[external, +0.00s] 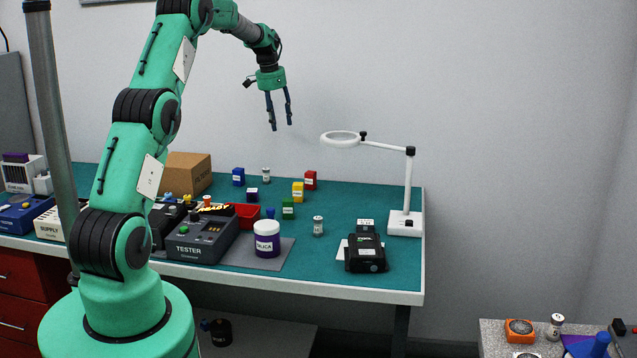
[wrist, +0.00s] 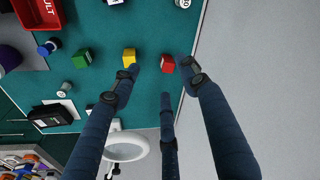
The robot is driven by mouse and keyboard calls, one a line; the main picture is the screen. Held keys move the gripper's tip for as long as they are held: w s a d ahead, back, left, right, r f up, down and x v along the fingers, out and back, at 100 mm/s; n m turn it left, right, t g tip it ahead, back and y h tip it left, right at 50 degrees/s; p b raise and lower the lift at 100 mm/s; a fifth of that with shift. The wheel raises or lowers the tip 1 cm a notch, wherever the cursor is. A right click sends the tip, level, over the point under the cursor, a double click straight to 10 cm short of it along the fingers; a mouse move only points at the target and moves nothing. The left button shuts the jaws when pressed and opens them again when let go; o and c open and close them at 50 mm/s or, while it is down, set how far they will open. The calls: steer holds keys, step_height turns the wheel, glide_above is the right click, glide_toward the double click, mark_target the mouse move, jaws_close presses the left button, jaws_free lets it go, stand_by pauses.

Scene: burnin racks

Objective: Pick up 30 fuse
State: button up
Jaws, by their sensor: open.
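Several small coloured blocks with white labels stand on the green bench mat; I cannot read the numbers, so I cannot tell which is the 30 fuse. They are a green block (external: 288,209), a yellow block (external: 298,193), a red block (external: 310,180) and a blue block (external: 238,177). In the wrist view the green (wrist: 82,59), yellow (wrist: 129,58) and red (wrist: 168,64) blocks lie in a row. My gripper (external: 279,128) is open and empty, high above the bench. In the wrist view its fingertips (wrist: 160,70) frame the red block, with the yellow block beside the left one.
A white magnifier lamp (external: 408,190) stands at the bench's right end. A tester (external: 203,235), purple-labelled jar (external: 267,240), red bin (external: 246,215) and black case (external: 365,254) crowd the front. Small cylinders (external: 318,227) stand nearby, and a cardboard box (external: 187,174) is behind.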

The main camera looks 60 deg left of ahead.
glide_above(265, 169)
steer(key=s, duration=0.2)
step_height(265, 169, down, 10)
steer(key=f, duration=0.1)
steer(key=shift+d+r+b, duration=0.15)
steer(key=shift+r+b, duration=0.15)
steer(key=shift+f, duration=0.15)
steer(key=shift+w+f+b, duration=0.25)
steer(key=shift+f+b, duration=0.05)
steer(key=shift+f, duration=1.1)
steer(key=shift+w+f+b, duration=0.2)
steer(key=shift+f+b, duration=0.05)
steer(key=shift+f, duration=1.1)
steer(key=shift+w+f+b, duration=0.25)
steer(key=shift+f+b, duration=0.05)
steer(key=shift+f, duration=1.1)
steer(key=shift+w+f+b, duration=0.25)
steer(key=shift+f+b, duration=0.2)
steer(key=shift+f, duration=0.85)
steer(key=shift+w+f+b, duration=0.25)
steer(key=shift+f+b, duration=0.15)
steer(key=shift+f, duration=0.85)
